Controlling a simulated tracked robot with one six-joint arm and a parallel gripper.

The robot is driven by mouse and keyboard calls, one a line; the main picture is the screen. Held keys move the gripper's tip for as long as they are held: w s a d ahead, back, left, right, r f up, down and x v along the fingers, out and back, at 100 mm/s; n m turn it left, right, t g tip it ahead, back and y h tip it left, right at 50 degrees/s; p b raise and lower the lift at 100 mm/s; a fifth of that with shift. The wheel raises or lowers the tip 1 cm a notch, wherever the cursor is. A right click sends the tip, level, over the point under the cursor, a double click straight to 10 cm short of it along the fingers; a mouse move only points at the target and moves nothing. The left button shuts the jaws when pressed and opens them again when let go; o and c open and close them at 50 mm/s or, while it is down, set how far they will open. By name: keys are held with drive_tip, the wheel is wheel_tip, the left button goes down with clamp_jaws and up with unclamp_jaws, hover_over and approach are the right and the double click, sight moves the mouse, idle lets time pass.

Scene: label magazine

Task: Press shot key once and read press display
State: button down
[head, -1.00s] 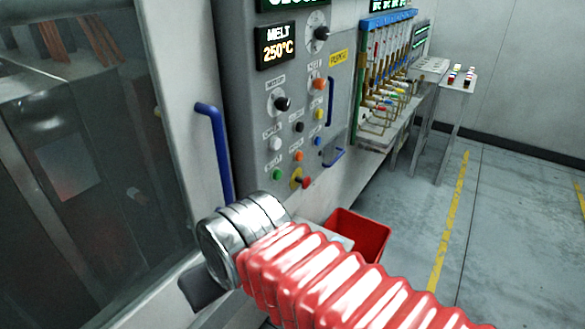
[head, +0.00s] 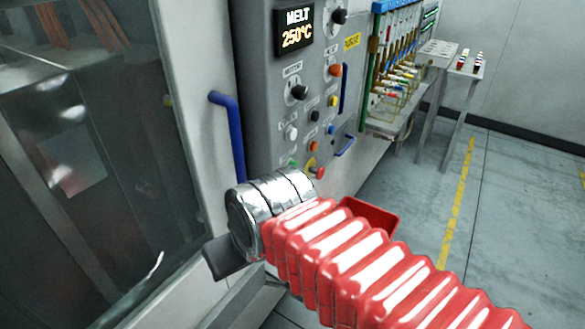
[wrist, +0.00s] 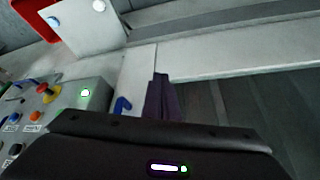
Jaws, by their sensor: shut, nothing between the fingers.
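The grey control panel (head: 265,130) carries several coloured keys: a white key (head: 291,132), an orange key (head: 315,147), a blue key (head: 331,130) and a green key (head: 293,163), partly near my arm. Their labels are too small to read, so I cannot tell which is the shot key. The display (head: 297,28) reads MELT 250°C. My wrist hides the fingers in the head view.
A red stop knob with yellow base (wrist: 42,90) sits near the green key. A blue handle (head: 229,135) stands out from the machine door beside my arm. A red bin (head: 370,215) is behind my arm.

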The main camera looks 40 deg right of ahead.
sight(292, 166)
drive_tip(key=w+d+f+m+y, duration=0.1)
drive_tip(key=w+d+m, duration=0.2)
drive_tip(key=d+m, duration=0.4)
drive_tip(key=w+d+f+m+y, duration=0.2)
drive_tip(key=w+d+m, duration=0.1)
drive_tip(key=d+m, duration=0.35)
drive_tip(key=s+d+r+m+t+h, duration=0.1)
drive_tip(key=d+m, duration=0.3)
drive_tip(key=d, duration=0.4)
drive_tip(key=s+d+r+m+t, duration=0.1)
drive_tip(key=d+m, duration=0.3)
drive_tip(key=d, duration=0.4)
drive_tip(key=shift+r+t+h, duration=0.4)
drive_tip(key=shift+r+t, duration=0.05)
drive_tip(key=shift+t, duration=0.35)
drive_tip(key=shift+w+a, duration=0.1)
drive_tip(key=shift+w, duration=0.05)
drive_tip(key=w+a, duration=0.3)
drive_tip(key=w, duration=0.5)
drive_tip(key=shift+w, duration=0.1)
idle(0.4)
drive_tip(key=shift+w, duration=0.4)
